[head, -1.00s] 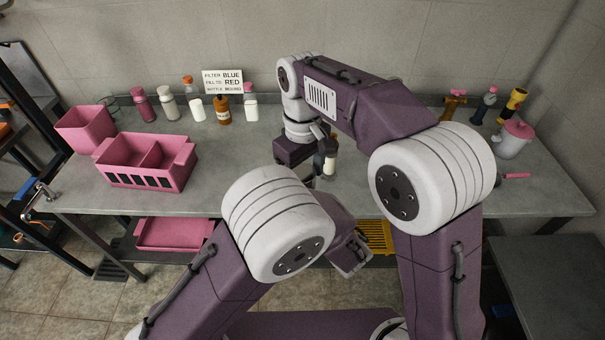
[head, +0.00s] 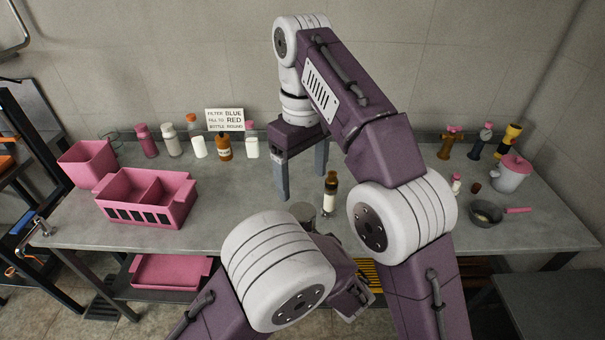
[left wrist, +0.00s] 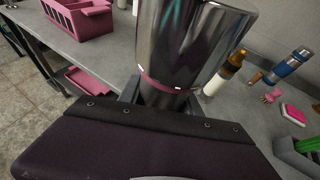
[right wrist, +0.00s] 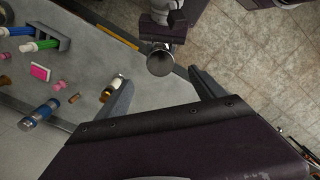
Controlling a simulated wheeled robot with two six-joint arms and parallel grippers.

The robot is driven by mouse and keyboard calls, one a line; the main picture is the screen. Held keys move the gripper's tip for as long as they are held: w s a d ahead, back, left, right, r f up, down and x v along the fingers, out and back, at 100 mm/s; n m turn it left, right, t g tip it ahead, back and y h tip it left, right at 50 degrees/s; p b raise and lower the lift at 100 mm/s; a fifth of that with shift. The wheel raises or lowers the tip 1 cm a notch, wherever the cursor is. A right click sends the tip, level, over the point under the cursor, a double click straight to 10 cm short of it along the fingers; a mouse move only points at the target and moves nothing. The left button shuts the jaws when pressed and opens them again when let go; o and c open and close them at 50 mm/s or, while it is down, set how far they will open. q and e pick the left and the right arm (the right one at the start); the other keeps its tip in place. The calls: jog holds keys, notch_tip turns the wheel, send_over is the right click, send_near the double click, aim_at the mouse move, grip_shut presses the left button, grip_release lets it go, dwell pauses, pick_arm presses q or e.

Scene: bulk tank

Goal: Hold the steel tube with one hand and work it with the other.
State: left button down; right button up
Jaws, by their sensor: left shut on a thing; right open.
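The steel tube fills the top of the left wrist view (left wrist: 190,40), shiny with a pink band. My left gripper (left wrist: 163,98) is shut on its lower part. In the head view only a grey piece of the tube (head: 303,211) shows behind my left arm. In the right wrist view its round open mouth (right wrist: 160,60) faces the camera. My right gripper (head: 301,172) is open and empty above the bench, its fingers pointing down. In the right wrist view the tube appears beyond and between the right fingertips (right wrist: 160,84), apart from them.
An amber-and-white bottle (head: 330,194) stands close to the right gripper. A pink divided crate (head: 148,212) and pink bin (head: 87,163) are at left. Several bottles line the wall by a sign (head: 225,119). A small pan (head: 485,214) and lidded pot (head: 511,174) are at right.

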dwell(0.3)
jog(key=w+d+f+m+t, duration=0.35)
jog(key=w+d+f, duration=0.25)
jog(key=d, duration=0.5)
jog(key=s+d+f+m+g, duration=0.1)
jog(key=s+d+f+m, duration=0.1)
jog(key=s+f, duration=0.7)
jog(key=s+d+f+m+g, duration=0.1)
jog(key=s+d+f+m, duration=0.2)
jog(key=s+f, duration=0.6)
notch_tip(320, 180, down, 3)
jog(key=shift+d+r, duration=0.15)
jog(key=shift+d, duration=0.2)
jog(key=shift+m, duration=0.25)
